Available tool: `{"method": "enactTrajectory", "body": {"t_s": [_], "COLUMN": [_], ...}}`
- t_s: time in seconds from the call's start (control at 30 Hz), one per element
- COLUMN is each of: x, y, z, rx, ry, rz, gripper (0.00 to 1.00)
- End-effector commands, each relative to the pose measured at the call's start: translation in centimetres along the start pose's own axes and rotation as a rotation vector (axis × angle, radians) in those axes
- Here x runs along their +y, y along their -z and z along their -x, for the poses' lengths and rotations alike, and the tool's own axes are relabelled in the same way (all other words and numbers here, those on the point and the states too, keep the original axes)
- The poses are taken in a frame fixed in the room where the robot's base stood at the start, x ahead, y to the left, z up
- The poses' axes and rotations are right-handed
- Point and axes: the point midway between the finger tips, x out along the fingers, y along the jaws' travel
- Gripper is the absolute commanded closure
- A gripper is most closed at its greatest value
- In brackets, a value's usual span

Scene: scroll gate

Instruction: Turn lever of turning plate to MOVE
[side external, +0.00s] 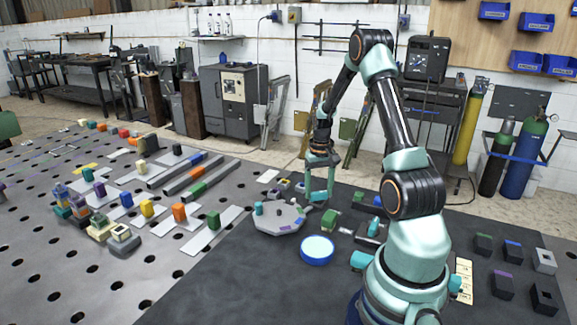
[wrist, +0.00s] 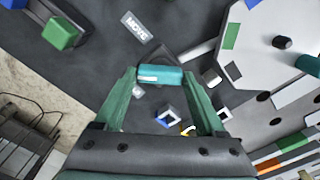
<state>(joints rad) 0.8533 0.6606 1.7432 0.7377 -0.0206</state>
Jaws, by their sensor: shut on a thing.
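The turning plate (side external: 275,222) is a pale grey, many-sided disc with small coloured pegs on it. It shows at the upper right of the wrist view (wrist: 258,50). My gripper (wrist: 160,75) is shut on the lever's teal, rounded handle (wrist: 160,74), which lies crosswise between the fingertips. A pale grey bar (wrist: 197,51) runs from near the handle towards the plate. The MOVE label (wrist: 135,27) lies on the dark mat, above and left of the handle, apart from it. In the side view, my gripper (side external: 318,202) points down at the plate's far right edge; the handle is hard to make out there.
A blue-rimmed round dish (side external: 317,250) sits in front of the plate. A green block (side external: 330,217) on a dark stand is close right of my gripper; a green block also shows in the wrist view (wrist: 60,33). Several coloured blocks and pale strips cover the perforated table (side external: 60,265).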

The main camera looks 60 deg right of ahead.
Motion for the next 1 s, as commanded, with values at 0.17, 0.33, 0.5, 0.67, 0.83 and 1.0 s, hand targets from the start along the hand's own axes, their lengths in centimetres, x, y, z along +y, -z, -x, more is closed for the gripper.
{"method": "enactTrajectory", "body": {"t_s": [0.17, 0.33, 0.5, 0.67, 0.83, 1.0], "x": [0.00, 0.00, 0.00, 0.00, 0.00, 0.00], "y": [0.00, 0.00, 0.00, 0.00, 0.00, 0.00], "z": [0.12, 0.12, 0.13, 0.14, 0.15, 0.15], "rx": [-0.001, -0.001, -0.001, -0.001, -0.001, -0.001], "ry": [0.000, 0.000, 0.000, 0.000, 0.000, 0.000], "rz": [-0.169, -0.329, -0.474, -0.587, -0.675, -0.728], "gripper": [0.83, 0.83, 0.83, 0.83, 0.83, 0.83]}}
